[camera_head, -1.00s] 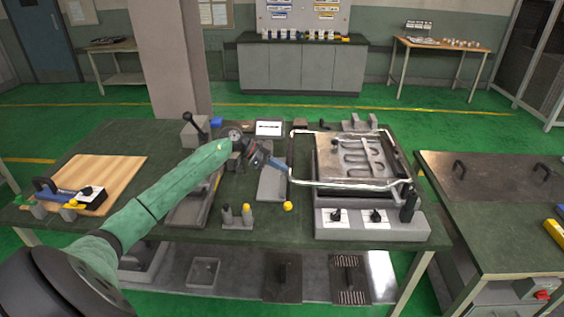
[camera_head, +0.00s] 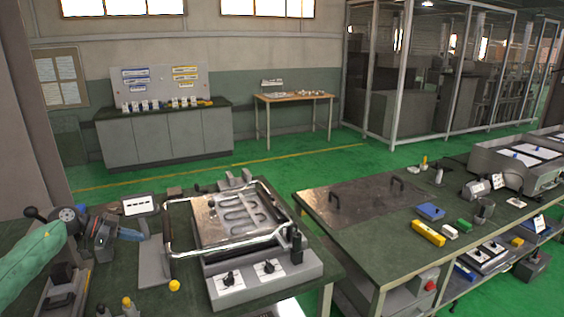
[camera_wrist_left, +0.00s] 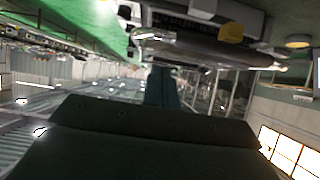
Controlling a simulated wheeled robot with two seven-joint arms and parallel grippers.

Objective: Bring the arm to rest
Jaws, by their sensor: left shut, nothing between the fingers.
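My left arm, in a green sleeve, comes in from the left edge of the head view. My left gripper (camera_head: 136,235) is shut and empty, with blue fingers pointing right. It is above the left part of the green workbench, left of the heating unit's bent metal bar (camera_head: 176,252). The gripper's shut fingers (camera_wrist_left: 162,88) also show in the left wrist view. The heating unit (camera_head: 265,278) has a plate with a serpentine element (camera_head: 238,206) on top and two knobs in front. My right gripper is in neither view.
A small tablet (camera_head: 141,205) stands just behind the left gripper. A yellow-topped piece (camera_head: 174,286) is on the bench below it. A second bench (camera_head: 345,235) on the right carries a metal plate, a yellow block (camera_head: 428,233) and a blue block (camera_head: 431,211). Green floor lies beyond.

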